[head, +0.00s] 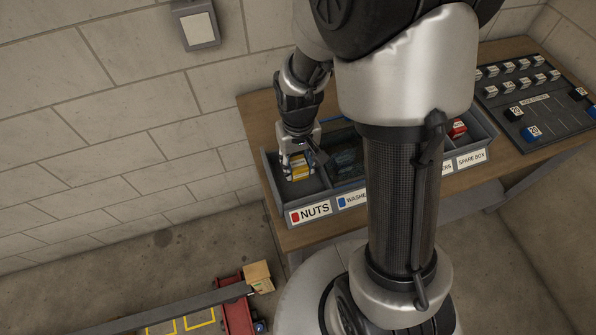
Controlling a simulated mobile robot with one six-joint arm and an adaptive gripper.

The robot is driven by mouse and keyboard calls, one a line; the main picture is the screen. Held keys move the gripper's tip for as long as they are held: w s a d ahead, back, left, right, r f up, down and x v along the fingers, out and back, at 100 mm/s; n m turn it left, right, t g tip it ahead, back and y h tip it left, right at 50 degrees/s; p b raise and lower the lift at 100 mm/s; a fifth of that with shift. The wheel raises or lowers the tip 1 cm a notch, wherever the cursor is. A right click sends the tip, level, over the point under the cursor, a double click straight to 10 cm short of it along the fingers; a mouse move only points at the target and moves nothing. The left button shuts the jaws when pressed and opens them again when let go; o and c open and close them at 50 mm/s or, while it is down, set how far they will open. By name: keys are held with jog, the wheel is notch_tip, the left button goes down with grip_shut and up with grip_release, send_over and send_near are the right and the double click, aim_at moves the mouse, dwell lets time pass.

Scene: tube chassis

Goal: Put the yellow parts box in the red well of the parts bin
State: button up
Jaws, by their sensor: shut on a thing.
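My gripper (299,160) points down and is shut on the yellow box. The box is low within the walls of the left well, whose front label (310,213) reads NUTS beside a red mark. I cannot tell whether the box touches the well floor. The middle of the bin is partly hidden behind my arm.
The neighbouring well has a blue-marked label (353,199). A red box (457,128) sits in the bin farther right, near the SPARE BOX label (471,158). A dark board (540,112) with several small blocks lies at right. A red cart (237,309) stands on the floor.

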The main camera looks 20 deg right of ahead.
aim_at(298, 172)
jog(key=shift+f+b, duration=0.6)
jog(key=shift+f, duration=1.4)
jog(key=shift+f, duration=0.2)
jog(key=o, duration=1.1)
jog(key=shift+r, duration=0.1)
